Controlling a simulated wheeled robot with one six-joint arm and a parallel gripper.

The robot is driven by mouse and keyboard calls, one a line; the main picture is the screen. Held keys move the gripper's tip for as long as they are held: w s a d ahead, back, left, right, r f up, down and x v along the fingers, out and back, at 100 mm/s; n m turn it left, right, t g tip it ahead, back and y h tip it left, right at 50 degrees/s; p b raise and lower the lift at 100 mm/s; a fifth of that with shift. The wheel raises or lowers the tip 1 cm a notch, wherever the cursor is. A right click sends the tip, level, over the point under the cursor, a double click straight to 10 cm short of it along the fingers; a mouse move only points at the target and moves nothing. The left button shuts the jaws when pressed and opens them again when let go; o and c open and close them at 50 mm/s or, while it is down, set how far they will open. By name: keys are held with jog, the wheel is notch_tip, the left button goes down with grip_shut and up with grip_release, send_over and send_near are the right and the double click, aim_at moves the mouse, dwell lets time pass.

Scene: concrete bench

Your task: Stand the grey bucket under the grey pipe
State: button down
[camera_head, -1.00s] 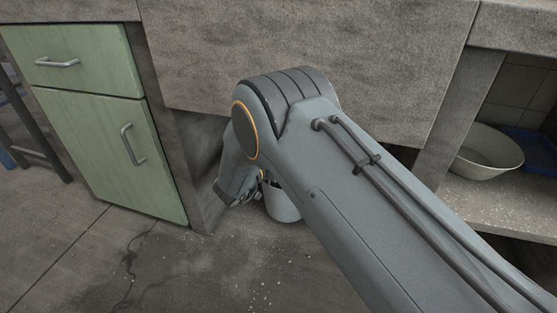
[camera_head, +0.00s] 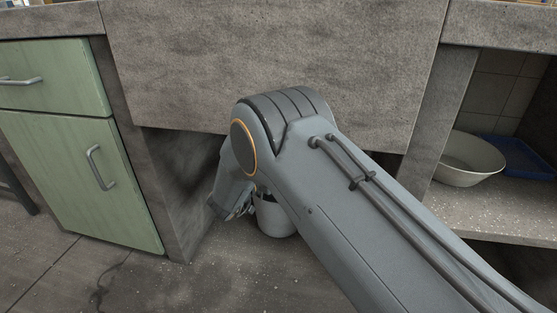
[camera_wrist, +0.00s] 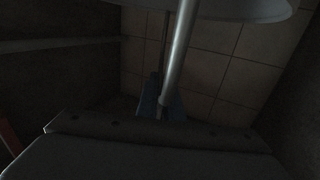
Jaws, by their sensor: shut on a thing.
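The grey bucket (camera_head: 275,219) is low beneath the bench front in the head view, partly hidden behind my arm. It looks upright; I cannot tell whether its base touches the floor. My gripper (camera_head: 240,209) is at its left side, shut on it. The exact grip point is hidden. In the wrist view a slim grey pipe (camera_wrist: 181,55) comes down from a pale, rounded form at the top. Its lower end is near the dim middle of that view. The bucket is not clearly seen there, so its place relative to the pipe cannot be told.
A concrete side wall (camera_head: 180,190) stands left of my gripper, beside a green cabinet (camera_head: 75,180). The concrete bench front (camera_head: 280,50) hangs above. At right, a shelf (camera_head: 495,212) holds a pale bowl (camera_head: 470,165) and blue tray (camera_head: 525,158). Floor is open at lower left.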

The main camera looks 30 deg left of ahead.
jog(key=shift+f+b, duration=0.45)
jog(key=shift+f, duration=0.35)
jog(key=c, duration=1.9)
grip_release()
jog(key=shift+f, duration=0.1)
jog(key=shift+s, duration=0.35)
jog(key=s+a+p, duration=0.2)
jog(key=s+p, duration=0.3)
jog(key=s, duration=0.6)
jog(key=shift+s, duration=0.1)
